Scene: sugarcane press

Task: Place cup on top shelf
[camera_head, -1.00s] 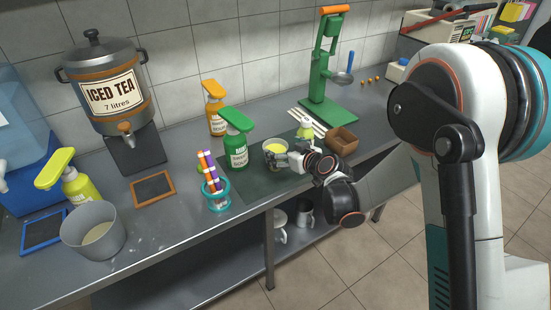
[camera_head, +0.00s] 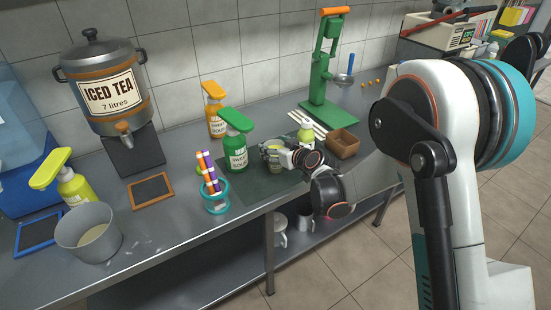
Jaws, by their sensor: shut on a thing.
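A small clear cup (camera_head: 275,167) with pale yellow-green contents is on or just above the dark mat on the counter, partly hidden by my gripper. My gripper (camera_head: 272,153) is shut on the cup near its rim, reaching in from the right. I cannot tell whether the cup's base touches the mat. The steel counter (camera_head: 165,222) is the upper surface, with a lower shelf (camera_head: 300,240) beneath it. A white mug (camera_head: 280,222) and a grey metal mug (camera_head: 305,218) stand on that lower shelf.
A green syrup bottle (camera_head: 236,150) stands close left of the cup, with a marker holder (camera_head: 214,192) in front. A brown box (camera_head: 343,144), a yellow-green bottle (camera_head: 306,130) and a green press (camera_head: 325,80) stand right and behind.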

